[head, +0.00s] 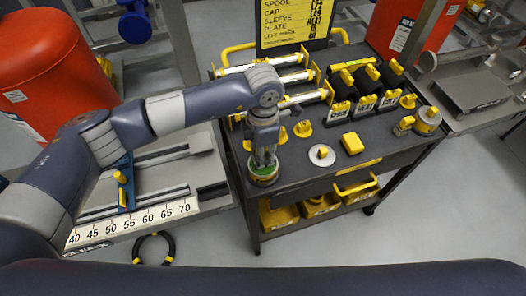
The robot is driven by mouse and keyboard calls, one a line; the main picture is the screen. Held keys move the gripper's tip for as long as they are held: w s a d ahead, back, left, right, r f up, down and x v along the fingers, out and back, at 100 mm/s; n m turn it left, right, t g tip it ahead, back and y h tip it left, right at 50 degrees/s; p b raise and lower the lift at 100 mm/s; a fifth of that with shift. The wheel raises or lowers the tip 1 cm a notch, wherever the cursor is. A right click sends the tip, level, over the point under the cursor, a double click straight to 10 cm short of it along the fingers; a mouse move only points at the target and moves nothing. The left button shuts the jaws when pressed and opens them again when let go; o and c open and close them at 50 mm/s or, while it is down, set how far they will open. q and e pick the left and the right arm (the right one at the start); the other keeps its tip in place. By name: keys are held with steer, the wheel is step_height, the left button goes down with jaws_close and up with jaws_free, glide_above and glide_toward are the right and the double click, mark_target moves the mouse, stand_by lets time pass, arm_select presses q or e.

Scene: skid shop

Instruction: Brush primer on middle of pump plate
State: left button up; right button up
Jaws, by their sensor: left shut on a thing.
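My left gripper (264,155) points down over the near left corner of the cart. It is shut on what looks like the brush, mostly hidden between the fingers. Directly below it is a round can (263,176) with a green top and a yellow band; I cannot tell whether the brush tip is inside it. A flat dark grey plate (472,92), which may be the pump plate, lies on the bench at the right, well away from the gripper. My right gripper is not in view.
The dark cart (300,176) carries yellow-handled tools, a white disc (321,155), a yellow block (352,143) and labelled black holders (365,97). A sign (292,22) stands behind. Orange drums (40,65) flank the scene. A ruler rail (130,223) lies left; a black-yellow ring (154,248) lies below.

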arm_select(q)
steer(key=shift+s+f+b, duration=0.1)
steer(key=shift+f+b, duration=0.05)
steer(key=shift+b, duration=0.2)
stand_by(1.2)
steer(key=shift+r+p, duration=1.05)
steer(key=shift+r, duration=1.5)
steer(key=shift+r+p, duration=0.35)
steer(key=shift+r, duration=0.7)
